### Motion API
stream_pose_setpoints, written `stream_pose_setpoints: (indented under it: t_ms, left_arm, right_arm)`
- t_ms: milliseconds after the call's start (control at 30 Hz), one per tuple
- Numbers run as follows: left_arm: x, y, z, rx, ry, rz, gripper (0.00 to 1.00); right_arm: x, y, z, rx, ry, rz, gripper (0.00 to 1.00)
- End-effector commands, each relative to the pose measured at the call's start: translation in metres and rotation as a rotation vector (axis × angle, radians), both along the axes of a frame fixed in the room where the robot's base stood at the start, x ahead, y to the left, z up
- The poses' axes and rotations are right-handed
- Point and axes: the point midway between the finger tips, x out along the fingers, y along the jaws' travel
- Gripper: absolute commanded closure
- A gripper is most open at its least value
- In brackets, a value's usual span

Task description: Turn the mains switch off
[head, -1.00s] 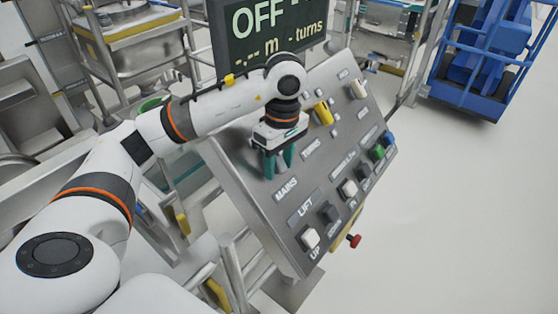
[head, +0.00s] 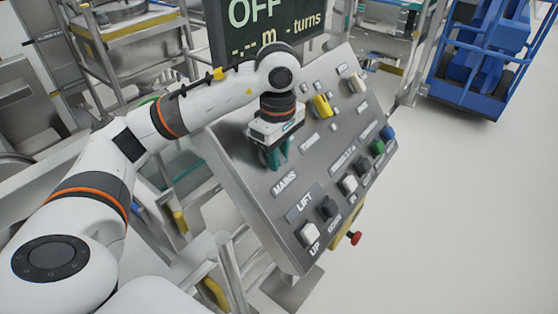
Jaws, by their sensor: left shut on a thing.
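My left gripper (head: 277,156) is over the upper left part of the sloped grey control panel (head: 262,215), just above the MAINS label (head: 285,183). Its green fingers are shut on the mains switch, which the fingers and gripper body hide. I cannot see which way the switch is turned. The dark display (head: 230,45) behind the panel reads OFF, with dashes before "m" and "turns". My right gripper is out of view.
A blue machine (head: 485,60) stands far right. The right floor is clear.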

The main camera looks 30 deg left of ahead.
Motion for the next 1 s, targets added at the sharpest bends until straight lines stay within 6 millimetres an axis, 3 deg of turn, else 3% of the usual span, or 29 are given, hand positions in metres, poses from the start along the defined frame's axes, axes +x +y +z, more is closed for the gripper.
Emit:
stream_pose_setpoints:
  t_ms: [233,267,400,767,1000]
  left_arm:
    - [0.001,0.003,0.003,0.005,-0.009,0.012,1.0]
    - [0.001,0.003,0.003,0.005,-0.009,0.012,0.75]
    - [0.001,0.003,0.003,0.004,-0.007,0.01,0.56]
    - [0.001,0.001,0.007,0.002,-0.006,0.005,0.56]
    - [0.001,0.003,0.045,0.003,-0.011,0.007,0.56]
  right_arm:
    - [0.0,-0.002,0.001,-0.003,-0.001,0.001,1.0]
    - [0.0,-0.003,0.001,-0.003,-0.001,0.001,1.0]
    - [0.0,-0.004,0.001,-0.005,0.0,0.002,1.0]
    - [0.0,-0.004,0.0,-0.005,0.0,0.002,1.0]
    - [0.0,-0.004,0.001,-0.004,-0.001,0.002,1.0]
